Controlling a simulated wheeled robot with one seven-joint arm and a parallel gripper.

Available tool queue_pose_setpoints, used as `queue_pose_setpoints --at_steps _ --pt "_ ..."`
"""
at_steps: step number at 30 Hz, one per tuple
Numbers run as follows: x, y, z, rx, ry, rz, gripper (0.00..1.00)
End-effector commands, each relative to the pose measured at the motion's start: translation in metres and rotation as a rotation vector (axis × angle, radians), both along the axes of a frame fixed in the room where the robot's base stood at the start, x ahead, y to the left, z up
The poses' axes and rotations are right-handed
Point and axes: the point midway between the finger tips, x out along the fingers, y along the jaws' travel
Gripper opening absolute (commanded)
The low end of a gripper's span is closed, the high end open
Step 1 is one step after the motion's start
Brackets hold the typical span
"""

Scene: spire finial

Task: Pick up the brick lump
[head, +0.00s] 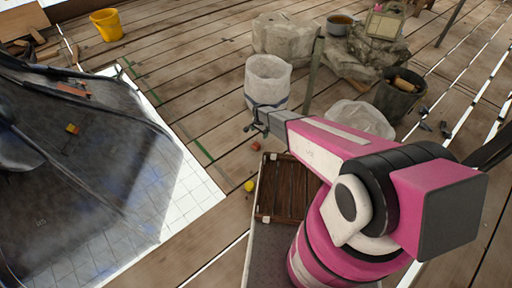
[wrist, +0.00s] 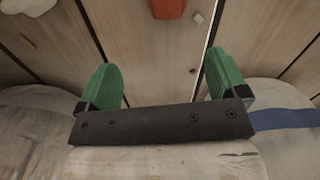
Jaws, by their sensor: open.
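A small reddish-brown lump (head: 255,146), which looks like the brick lump, lies on the plank floor in the head view, just below my gripper (head: 256,129). In the wrist view a red-orange piece (wrist: 168,8), probably the same lump, is cut off by the top edge. My gripper (wrist: 162,75) is open there, with green finger pads apart and nothing between them. The red piece is beyond the fingertips and not touched by them.
A pale sack-like container (head: 268,75) stands close behind my gripper. A wooden tray (head: 282,190) and a small yellow lump (head: 249,186) are nearer. Grey sheeting (head: 100,190) covers the left. Planks left of my gripper are clear.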

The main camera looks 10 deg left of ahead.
Motion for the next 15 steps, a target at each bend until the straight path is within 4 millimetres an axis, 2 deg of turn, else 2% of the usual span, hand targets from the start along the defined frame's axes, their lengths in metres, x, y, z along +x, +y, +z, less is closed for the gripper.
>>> queue_pose_setpoints --at_steps 1,5,10,15 --pt "0.003 0.010 -0.016 -0.001 0.001 -0.011 0.91" --pt "0.001 0.020 -0.032 -0.001 0.001 -0.035 0.91" --pt "0.001 0.022 -0.047 0.000 0.000 -0.039 0.91" --pt "0.001 0.021 -0.073 0.000 0.001 -0.038 0.91"
